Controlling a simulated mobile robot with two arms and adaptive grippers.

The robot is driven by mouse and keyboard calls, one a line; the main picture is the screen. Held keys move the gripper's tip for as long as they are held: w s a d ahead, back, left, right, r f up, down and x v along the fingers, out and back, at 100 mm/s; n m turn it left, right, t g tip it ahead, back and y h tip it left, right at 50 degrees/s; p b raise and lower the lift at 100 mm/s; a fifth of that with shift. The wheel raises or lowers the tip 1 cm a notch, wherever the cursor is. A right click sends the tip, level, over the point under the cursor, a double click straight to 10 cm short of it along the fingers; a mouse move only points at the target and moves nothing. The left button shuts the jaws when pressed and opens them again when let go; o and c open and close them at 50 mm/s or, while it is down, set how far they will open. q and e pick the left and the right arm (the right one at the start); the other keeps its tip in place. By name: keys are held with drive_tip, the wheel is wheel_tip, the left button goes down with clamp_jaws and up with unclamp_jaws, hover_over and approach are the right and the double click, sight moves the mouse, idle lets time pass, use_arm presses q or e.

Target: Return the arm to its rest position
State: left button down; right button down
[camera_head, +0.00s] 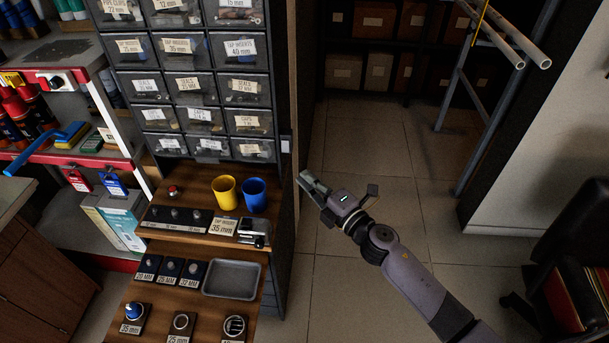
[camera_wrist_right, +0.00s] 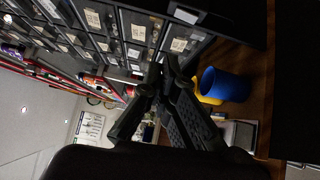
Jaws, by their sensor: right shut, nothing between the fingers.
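My right arm (camera_head: 410,275) reaches in from the lower right in the head view. Its gripper (camera_head: 305,183) is shut and empty, in the air just right of the drawer cabinet and the wooden counter. In the right wrist view the dark fingers (camera_wrist_right: 163,75) are closed together, with nothing between them. The blue cup (camera_head: 255,195) and yellow cup (camera_head: 224,192) stand on the counter to the gripper's left, apart from it. The blue cup also shows in the right wrist view (camera_wrist_right: 222,85). My left gripper is not in view.
The drawer cabinet (camera_head: 190,83) rises behind the counter, which holds a grey tray (camera_head: 231,279) and several labelled fittings. A red-edged shelf (camera_head: 70,160) is at left. Tiled floor (camera_head: 390,150) is open behind the arm. A metal rack (camera_head: 455,95) and black chair (camera_head: 580,220) are at right.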

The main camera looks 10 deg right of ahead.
drive_tip(key=shift+f, duration=0.1)
idle(0.3)
drive_tip(key=s+d+f+m+g+h, duration=0.1)
drive_tip(key=s+d+f+m+h, duration=0.15)
drive_tip(key=f, duration=0.45)
drive_tip(key=s+d+f+m+g+h, duration=0.1)
drive_tip(key=d+f+m, duration=0.15)
drive_tip(key=f, duration=0.45)
drive_tip(key=s+d+f+m+g+h, duration=0.1)
drive_tip(key=f+m, duration=0.2)
drive_tip(key=f, duration=0.4)
drive_tip(key=s+d+f+m+g+h, duration=0.3)
drive_tip(key=s+f+m+g, duration=0.15)
drive_tip(key=s+f, duration=0.9)
drive_tip(key=s+f+m+g, duration=0.2)
drive_tip(key=s+f, duration=0.4)
drive_tip(key=s, duration=0.5)
drive_tip(key=s+f+m+g, duration=0.3)
drive_tip(key=s+f, duration=0.3)
drive_tip(key=s, duration=0.4)
drive_tip(key=s+f+m+g, duration=0.3)
drive_tip(key=s+f, duration=0.3)
drive_tip(key=s, duration=0.5)
drive_tip(key=shift+s+a+f, duration=0.15)
drive_tip(key=shift+s+a, duration=0.05)
drive_tip(key=shift+s, duration=0.1)
drive_tip(key=shift+m, duration=0.25)
